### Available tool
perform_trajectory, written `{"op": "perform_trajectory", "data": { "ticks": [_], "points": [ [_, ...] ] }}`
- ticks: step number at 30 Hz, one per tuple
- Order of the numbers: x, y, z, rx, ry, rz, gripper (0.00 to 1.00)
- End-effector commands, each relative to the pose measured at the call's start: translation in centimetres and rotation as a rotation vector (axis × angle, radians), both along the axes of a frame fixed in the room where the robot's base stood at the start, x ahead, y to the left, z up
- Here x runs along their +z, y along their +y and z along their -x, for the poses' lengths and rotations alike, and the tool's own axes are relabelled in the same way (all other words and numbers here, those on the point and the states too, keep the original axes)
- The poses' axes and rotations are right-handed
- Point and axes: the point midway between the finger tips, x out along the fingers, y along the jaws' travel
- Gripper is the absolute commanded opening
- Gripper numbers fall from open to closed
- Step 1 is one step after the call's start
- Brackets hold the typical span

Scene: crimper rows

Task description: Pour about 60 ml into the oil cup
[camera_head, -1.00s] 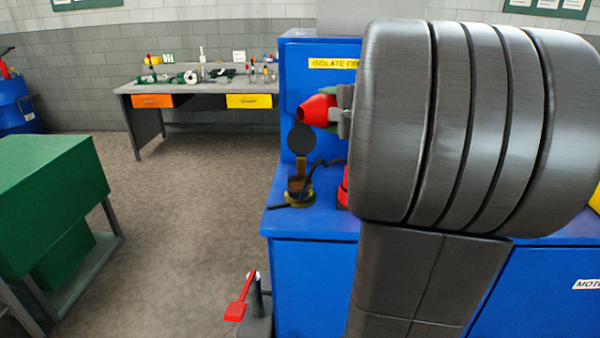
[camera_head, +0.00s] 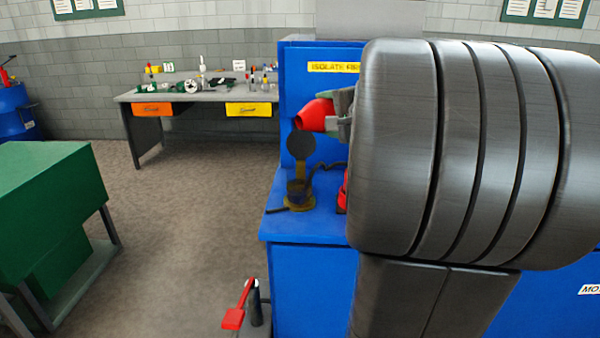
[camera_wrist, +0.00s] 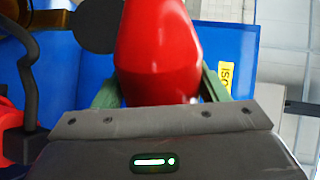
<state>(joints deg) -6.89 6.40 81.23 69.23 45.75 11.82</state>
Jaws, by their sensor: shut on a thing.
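My gripper (camera_wrist: 160,88) is shut on a red tapered vessel (camera_wrist: 158,45), with a green finger on each side of it. In the head view the red vessel (camera_head: 317,115) is tipped, its narrow end pointing left and slightly down, above the blue bench top. The oil cup (camera_head: 298,190) is a small dark and brass-coloured cup on the bench top, below the vessel and a little left. Its round dark lid (camera_head: 301,145) stands open, just under the vessel's end. No stream is clearly visible, and the cup's contents cannot be made out.
The blue bench (camera_head: 310,222) has an upright panel behind the cup. A dark curved hose or handle and a red part (camera_head: 343,190) are close right of the cup. My arm hides the bench's right side. A red-handled lever (camera_head: 237,312) stands at front.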

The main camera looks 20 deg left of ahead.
Motion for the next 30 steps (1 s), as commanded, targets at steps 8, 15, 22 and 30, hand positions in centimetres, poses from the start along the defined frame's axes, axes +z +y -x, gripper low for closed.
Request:
{"op": "perform_trajectory", "data": {
  "ticks": [8,15,22,30],
  "points": [
    [-0.1,0.0,0.1,0.000,-0.024,0.018,0.38],
    [-0.1,0.1,0.1,0.000,-0.046,0.034,0.38],
    [0.1,0.1,0.1,0.000,-0.056,0.043,0.38],
    [1.5,-0.3,-0.4,-0.001,0.166,-0.134,0.38]
  ]
}}
